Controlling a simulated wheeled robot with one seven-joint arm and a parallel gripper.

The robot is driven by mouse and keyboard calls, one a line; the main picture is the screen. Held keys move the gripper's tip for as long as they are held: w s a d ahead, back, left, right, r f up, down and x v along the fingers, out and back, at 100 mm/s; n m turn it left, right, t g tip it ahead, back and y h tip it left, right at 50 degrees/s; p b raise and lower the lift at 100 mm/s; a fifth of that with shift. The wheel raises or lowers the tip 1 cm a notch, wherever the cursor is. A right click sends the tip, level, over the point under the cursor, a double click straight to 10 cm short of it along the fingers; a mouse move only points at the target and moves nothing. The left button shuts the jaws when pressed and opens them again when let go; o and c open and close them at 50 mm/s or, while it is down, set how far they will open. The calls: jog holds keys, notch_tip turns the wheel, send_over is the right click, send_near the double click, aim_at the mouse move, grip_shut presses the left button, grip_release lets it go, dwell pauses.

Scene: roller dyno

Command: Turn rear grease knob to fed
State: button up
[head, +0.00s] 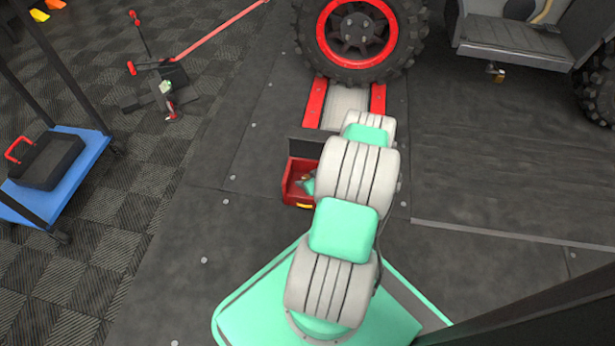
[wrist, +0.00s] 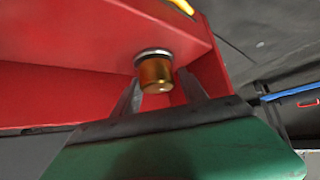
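In the wrist view, a brass-coloured knob (wrist: 155,74) with a pale collar sits on a red housing (wrist: 70,95). My gripper (wrist: 160,82) is open, with one dark finger on each side of the knob. The left finger is close to the knob's edge; a gap shows at the right finger. I cannot tell if either touches. In the head view, my arm reaches to a red box (head: 297,186) at the near end of the roller bed (head: 345,107); the arm hides part of it, and the knob cannot be made out there. The knob's setting is not readable.
A large wheel with a red rim (head: 357,30) stands at the far end of the roller bed. A blue cart (head: 75,150) with a black case (head: 45,160) stands at the left. A red-and-black jack (head: 160,85) is at the back left. Dark floor around the box is clear.

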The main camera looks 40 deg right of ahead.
jog(key=shift+o, duration=1.4)
jog(key=shift+d+r, duration=0.1)
jog(key=shift+r, duration=0.05)
jog(key=p+v, duration=0.4)
jog(key=v, duration=0.3)
jog(key=shift+s+r, duration=0.1)
jog(key=shift+r, duration=0.15)
jog(key=shift+s, duration=0.25)
